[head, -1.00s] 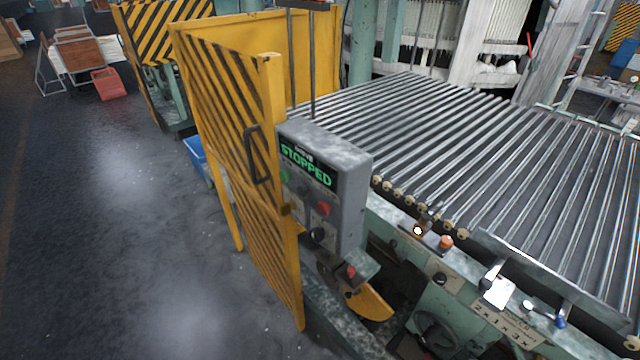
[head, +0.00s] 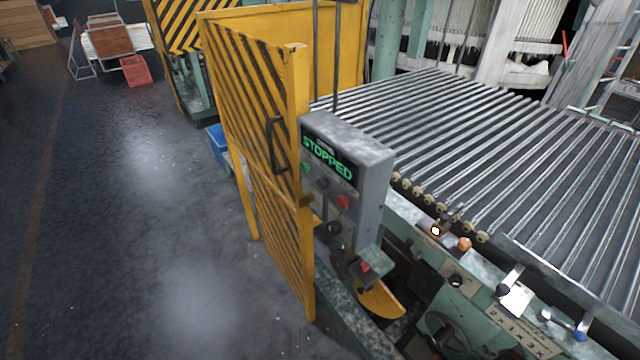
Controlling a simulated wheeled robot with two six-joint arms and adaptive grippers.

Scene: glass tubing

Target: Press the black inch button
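A grey control box (head: 368,180) stands behind the edge of a yellow striped guard panel, with a green "STOPPED" display (head: 328,158) on its face. Below the display are a green button (head: 305,168), a dark button (head: 322,184) and a red button (head: 343,202). A larger black knob (head: 333,228) sits lower on the box. The labels are too small to read, so I cannot tell which dark control is marked inch. The guard panel's edge stands close to the box's left side. Neither of my grippers is in view.
The yellow striped guard panel (head: 250,110) has a dark handle (head: 277,145). A roller conveyor (head: 480,140) runs behind and right of the box. A lower console with knobs (head: 455,281) lies in front of the rollers. Open floor (head: 130,230) is clear on the left.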

